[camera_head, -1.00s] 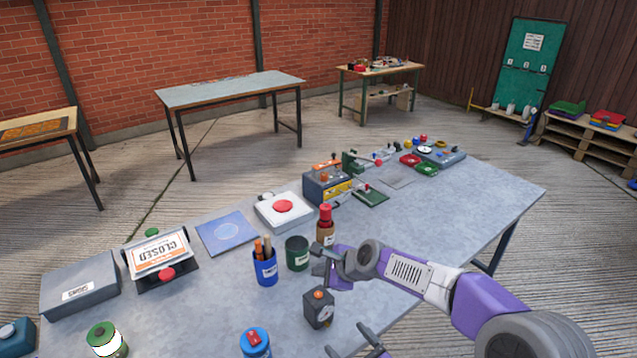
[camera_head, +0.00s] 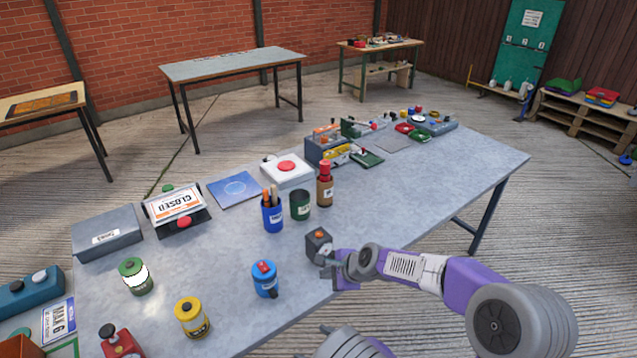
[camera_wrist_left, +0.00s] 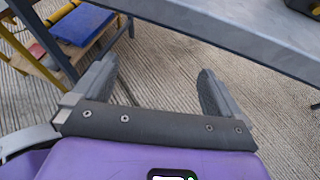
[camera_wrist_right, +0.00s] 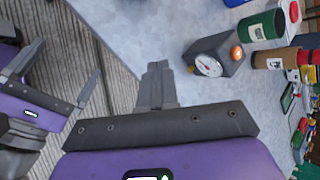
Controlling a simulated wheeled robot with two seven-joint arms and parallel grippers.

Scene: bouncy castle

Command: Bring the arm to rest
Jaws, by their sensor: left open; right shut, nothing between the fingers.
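My right gripper (camera_head: 328,272) reaches in from the right in the head view, over the table's front edge. It is close to a dark box with an orange knob (camera_head: 318,241); the right wrist view shows a white dial (camera_wrist_right: 208,66) on that box. In the right wrist view its fingers (camera_wrist_right: 157,68) are together, with nothing between them and a gap to the box. My left gripper (camera_wrist_left: 157,72) is open and empty over the concrete floor, beside the table's edge. In the head view, part of my left arm (camera_head: 348,343) shows at the bottom; its fingers are mostly out of frame.
The grey table (camera_head: 430,190) holds a blue pen cup (camera_head: 272,216), green cup (camera_head: 300,205), brown bottle (camera_head: 325,188), blue canister (camera_head: 265,280), yellow canister (camera_head: 192,318) and a CLOSED sign (camera_head: 176,203). Open floor lies to the right.

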